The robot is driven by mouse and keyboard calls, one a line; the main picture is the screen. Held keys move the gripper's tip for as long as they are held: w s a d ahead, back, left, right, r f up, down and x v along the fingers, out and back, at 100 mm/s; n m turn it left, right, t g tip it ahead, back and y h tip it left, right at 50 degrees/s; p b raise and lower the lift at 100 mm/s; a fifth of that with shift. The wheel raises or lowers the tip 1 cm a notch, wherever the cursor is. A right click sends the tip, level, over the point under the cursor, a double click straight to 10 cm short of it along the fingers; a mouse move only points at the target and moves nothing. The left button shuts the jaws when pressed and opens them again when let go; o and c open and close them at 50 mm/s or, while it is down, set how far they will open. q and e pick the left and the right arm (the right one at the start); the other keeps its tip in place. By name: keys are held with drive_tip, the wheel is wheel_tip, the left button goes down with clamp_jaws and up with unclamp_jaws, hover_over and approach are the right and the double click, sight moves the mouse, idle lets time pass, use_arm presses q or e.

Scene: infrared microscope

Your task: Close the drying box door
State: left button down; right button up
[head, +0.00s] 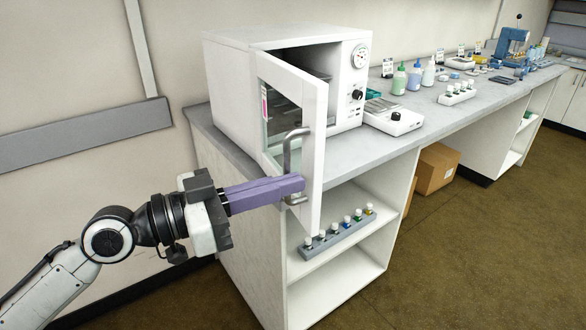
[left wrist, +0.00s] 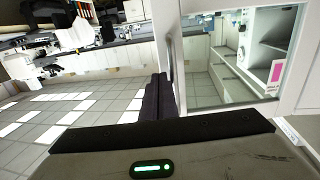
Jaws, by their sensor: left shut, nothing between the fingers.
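The white drying box (head: 235,95) stands on the near end of the bench. Its glass-paned door (head: 314,130) is hinged at the left and stands partly open, swung out toward the front. A grey bar handle (head: 290,150) is on the door's outer face. My left gripper (head: 302,184) is shut and empty, its purple fingers at the lower end of the handle; I cannot tell whether they touch it. In the left wrist view the fingers (left wrist: 158,98) lie beside the door frame and the door's glass (left wrist: 220,70) shows to their right. My right gripper is not in view.
A small white device with a knob (head: 394,117) stands right of the box. Bottles (head: 414,76) and other lab items line the bench behind. A vial rack (head: 338,232) is on the shelf below. The floor in front is clear.

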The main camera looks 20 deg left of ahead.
use_arm(q)
drive_tip(key=shift+x, duration=0.9)
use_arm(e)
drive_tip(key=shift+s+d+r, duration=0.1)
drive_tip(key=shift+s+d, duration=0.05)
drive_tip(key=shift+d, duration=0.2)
use_arm(q)
drive_tip(key=shift+d, duration=0.1)
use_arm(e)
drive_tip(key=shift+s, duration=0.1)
